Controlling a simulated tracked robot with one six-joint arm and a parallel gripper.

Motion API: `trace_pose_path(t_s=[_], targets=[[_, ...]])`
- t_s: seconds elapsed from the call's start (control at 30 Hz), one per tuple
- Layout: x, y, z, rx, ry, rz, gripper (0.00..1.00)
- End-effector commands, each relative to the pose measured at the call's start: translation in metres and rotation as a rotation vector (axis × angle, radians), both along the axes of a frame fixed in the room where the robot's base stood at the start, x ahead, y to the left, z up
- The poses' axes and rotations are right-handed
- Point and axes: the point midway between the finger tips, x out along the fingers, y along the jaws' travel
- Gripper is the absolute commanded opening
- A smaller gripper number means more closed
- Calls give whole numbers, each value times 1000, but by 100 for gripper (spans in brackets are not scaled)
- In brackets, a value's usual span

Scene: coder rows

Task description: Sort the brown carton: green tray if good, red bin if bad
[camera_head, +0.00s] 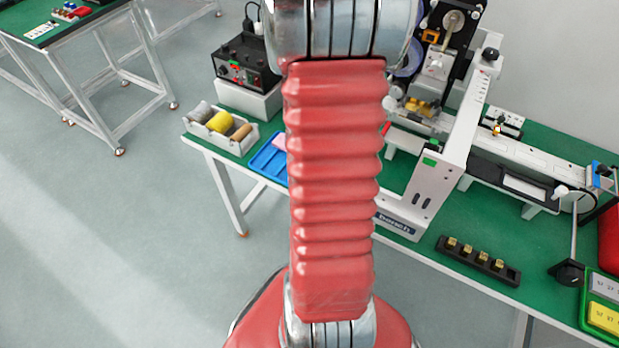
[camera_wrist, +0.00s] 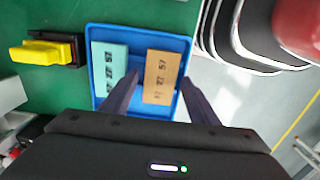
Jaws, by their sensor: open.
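The brown carton (camera_wrist: 163,68) lies in a blue tray (camera_wrist: 98,104) in the wrist view, with dark printed characters on its top. A pale teal carton (camera_wrist: 108,58) lies beside it on the left. My gripper (camera_wrist: 159,78) is open, with one finger on each side of the brown carton; I cannot tell how high the fingers are above it. In the head view the brown carton and my gripper are hidden behind my arm. The green tray (camera_head: 584,318) at the lower right holds grey and yellow cartons. Part of the red bin (camera_head: 609,232) shows at the right edge.
The blue tray also shows in the head view (camera_head: 263,166), beside a box of tape rolls (camera_head: 246,143). A white-framed machine (camera_head: 441,165) stands on the green table right of my arm. A black holder (camera_head: 478,260) lies near the front edge. A yellow-topped block (camera_wrist: 45,52) is left of the tray.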

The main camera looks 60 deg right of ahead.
Motion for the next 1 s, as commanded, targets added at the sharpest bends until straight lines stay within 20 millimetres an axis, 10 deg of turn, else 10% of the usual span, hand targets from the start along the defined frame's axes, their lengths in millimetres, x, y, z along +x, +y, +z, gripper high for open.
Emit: trace_pose_path(t_s=[0.47, 1.0], targets=[[0, 0, 0, 0, 0, 1, 28], [0, 0, 17, 0, 0, 1, 28]])
